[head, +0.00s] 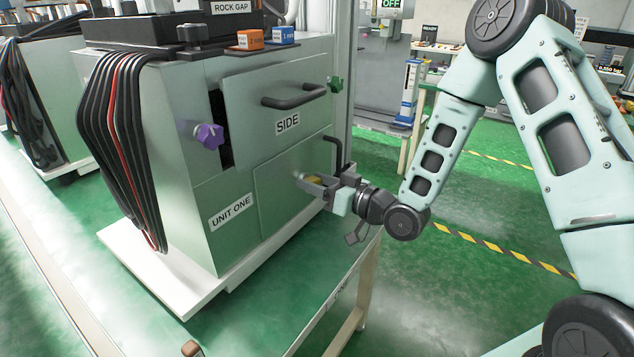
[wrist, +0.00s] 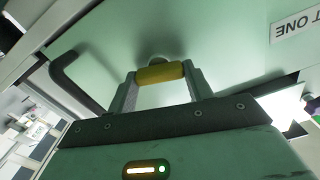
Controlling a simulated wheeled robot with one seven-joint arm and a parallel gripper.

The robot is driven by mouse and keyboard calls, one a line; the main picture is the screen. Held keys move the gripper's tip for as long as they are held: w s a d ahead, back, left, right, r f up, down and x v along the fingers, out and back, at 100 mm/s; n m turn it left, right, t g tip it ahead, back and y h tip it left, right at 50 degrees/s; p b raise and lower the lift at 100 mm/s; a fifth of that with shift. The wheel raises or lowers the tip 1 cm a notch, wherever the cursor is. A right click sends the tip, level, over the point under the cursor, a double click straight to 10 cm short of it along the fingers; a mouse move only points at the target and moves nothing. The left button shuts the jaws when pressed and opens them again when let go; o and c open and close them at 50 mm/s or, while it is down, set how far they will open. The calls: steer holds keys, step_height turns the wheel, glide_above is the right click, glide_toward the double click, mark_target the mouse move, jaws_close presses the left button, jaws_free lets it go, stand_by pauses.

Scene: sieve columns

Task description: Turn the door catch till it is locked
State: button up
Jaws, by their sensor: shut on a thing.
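The door catch (head: 314,181) is a small yellow bar on the lower door (head: 275,200) of the cabinet marked UNIT ONE. In the wrist view the yellow catch (wrist: 160,73) lies crosswise between my two fingertips, slightly tilted, in front of a round boss on the pale green door (wrist: 215,40). My gripper (head: 311,184) is shut on the catch, and both fingers touch its ends in the wrist view (wrist: 161,77). In the head view the fingers partly hide the catch. I cannot tell from the frames whether it is locked.
A black door handle (head: 338,152) stands out close above my gripper. An upper panel marked SIDE (head: 262,105) has another black handle (head: 293,96). A purple knob (head: 209,136) and a green knob (head: 335,84) stick out.

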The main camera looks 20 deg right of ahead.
steer(key=m, duration=0.3)
steer(key=shift+d+m+p, duration=0.1)
steer(key=shift+m+p, duration=0.3)
steer(key=m+p, duration=0.1)
steer(key=m, duration=0.2)
steer(key=shift+w+m, duration=0.1)
steer(key=shift+m, duration=0.2)
steer(key=m+p, duration=0.1)
steer(key=m, duration=0.3)
steer(key=shift+d+p, duration=0.1)
steer(key=shift+p, duration=0.25)
steer(key=shift+f+m+p, duration=0.15)
steer(key=shift+m+p, duration=0.3)
steer(key=shift+m, duration=1.45)
steer(key=o, duration=1)
